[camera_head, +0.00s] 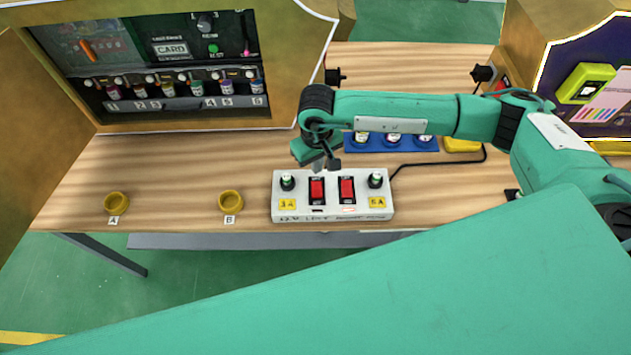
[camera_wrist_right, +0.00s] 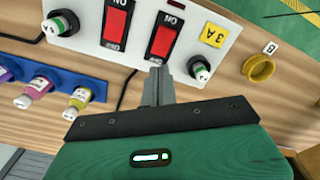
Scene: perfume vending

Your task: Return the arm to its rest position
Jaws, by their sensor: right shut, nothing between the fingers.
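My right arm (camera_head: 470,118) reaches in from the right in the head view, bent over the table. Its gripper (camera_head: 327,163) points down just behind the white switch box (camera_head: 330,212). In the right wrist view the right gripper (camera_wrist_right: 158,85) is shut and empty, its tips close to the edge of the box, near a red switch (camera_wrist_right: 164,38); I cannot tell whether they touch it. The box has two red rocker switches and a dark round knob at each side, with yellow labels. My left gripper is not in view.
A blue rack (camera_head: 405,143) with small bottles stands behind the box. Yellow rings (camera_head: 116,203) and (camera_head: 231,201) marked A and B lie on the wooden table (camera_head: 170,180). A vending cabinet (camera_head: 200,120) stands at back left. A black cable runs right from the box.

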